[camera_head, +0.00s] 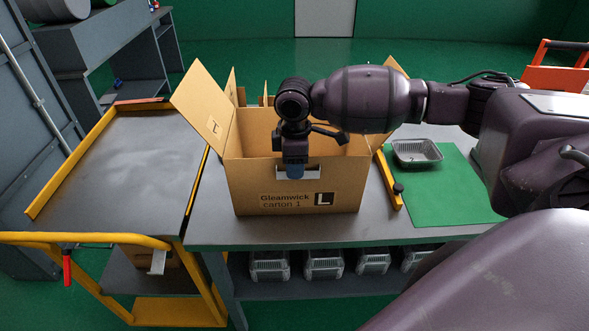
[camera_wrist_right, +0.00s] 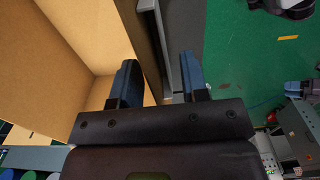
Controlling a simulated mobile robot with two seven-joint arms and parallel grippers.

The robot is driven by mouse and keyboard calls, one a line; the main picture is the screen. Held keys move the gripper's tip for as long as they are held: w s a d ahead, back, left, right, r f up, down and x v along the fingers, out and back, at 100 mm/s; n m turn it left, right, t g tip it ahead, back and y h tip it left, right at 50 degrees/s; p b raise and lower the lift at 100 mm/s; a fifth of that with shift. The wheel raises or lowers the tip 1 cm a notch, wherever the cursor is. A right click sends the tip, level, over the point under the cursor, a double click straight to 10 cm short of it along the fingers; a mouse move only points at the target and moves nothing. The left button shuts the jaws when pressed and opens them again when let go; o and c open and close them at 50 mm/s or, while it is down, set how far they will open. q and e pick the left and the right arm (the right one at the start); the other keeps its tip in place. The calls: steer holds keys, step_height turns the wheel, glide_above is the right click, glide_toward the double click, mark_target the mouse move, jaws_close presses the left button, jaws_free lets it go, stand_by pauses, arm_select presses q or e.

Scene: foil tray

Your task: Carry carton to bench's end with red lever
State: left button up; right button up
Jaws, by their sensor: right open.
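The open cardboard carton (camera_head: 247,190), labelled "Gleamwick carton 1" with an L, stands upright on the grey bench (camera_head: 215,228) with its flaps up. In the right wrist view, the fingers (camera_wrist_right: 160,82) stand on either side of a carton wall (camera_wrist_right: 149,30), the left one inside. Whether either finger touches it cannot be told. A red lever (camera_head: 67,268) hangs at the front left of the yellow-framed surface (camera_head: 130,160). My left gripper is not in view.
The grey yellow-framed top left of the carton is clear. A yellow rail (camera_head: 388,180) with a black knob stands right of the carton. Beyond it, a foil tray (camera_head: 417,152) lies on a green mat (camera_head: 450,195). Several trays sit on the shelf below.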

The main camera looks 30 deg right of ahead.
step_height(320, 180, up, 10)
stand_by(0.4)
stand_by(0.4)
steer(key=s+a+f+m+t+y, duration=0.1)
steer(key=s+a+f+y, duration=0.1)
steer(key=s+a+f, duration=0.55)
steer(key=s+a+f+m+t+y, duration=0.1)
steer(key=s+a+f, duration=0.35)
steer(key=f, duration=0.55)
steer(key=s+d+f+m+t+h, duration=0.1)
steer(key=s+d+f+m+h, duration=0.1)
steer(key=s+d+m, duration=0.45)
steer(key=s+d+f+m+t+h, duration=0.1)
steer(key=s+d+m+h, duration=0.15)
steer(key=s, duration=0.65)
steer(key=w+f+t+y, duration=0.1)
steer(key=w+f+t, duration=0.6)
steer(key=f, duration=0.3)
steer(key=shift+w+a+f+t, duration=0.25)
steer(key=shift+w+f+t, duration=0.05)
steer(key=shift+w+t, duration=0.1)
